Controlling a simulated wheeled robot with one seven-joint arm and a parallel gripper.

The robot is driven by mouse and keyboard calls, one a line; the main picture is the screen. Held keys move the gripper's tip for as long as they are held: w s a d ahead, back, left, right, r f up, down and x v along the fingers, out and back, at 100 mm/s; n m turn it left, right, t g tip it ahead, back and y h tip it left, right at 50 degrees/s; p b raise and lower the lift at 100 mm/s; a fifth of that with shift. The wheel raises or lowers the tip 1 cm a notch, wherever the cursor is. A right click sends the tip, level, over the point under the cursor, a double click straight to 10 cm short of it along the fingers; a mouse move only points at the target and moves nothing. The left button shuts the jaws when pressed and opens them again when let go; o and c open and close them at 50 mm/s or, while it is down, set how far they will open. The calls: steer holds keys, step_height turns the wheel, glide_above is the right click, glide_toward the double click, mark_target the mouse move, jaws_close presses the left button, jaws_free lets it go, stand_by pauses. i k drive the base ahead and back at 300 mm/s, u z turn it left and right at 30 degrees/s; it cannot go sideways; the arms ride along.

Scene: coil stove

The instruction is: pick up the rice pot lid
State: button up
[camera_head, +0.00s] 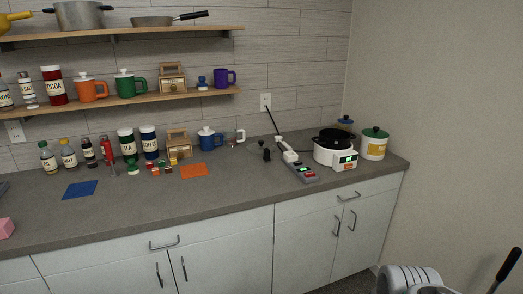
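A white rice cooker (333,156) with a green-lit display on its front stands at the right end of the counter. A round black piece (333,138) sits on its top. I cannot tell whether this is the rice pot lid or an open pot. My gripper is not in view.
A canister with a green lid (374,144) stands close to the cooker's right, near the wall. The counter front (235,205) is clear.

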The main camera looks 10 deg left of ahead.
mark_target(257, 148)
steer(key=u, duration=0.1)
steer(key=i, duration=1.1)
steer(key=u, duration=0.6)
steer(key=i, duration=1.15)
steer(key=u, duration=0.3)
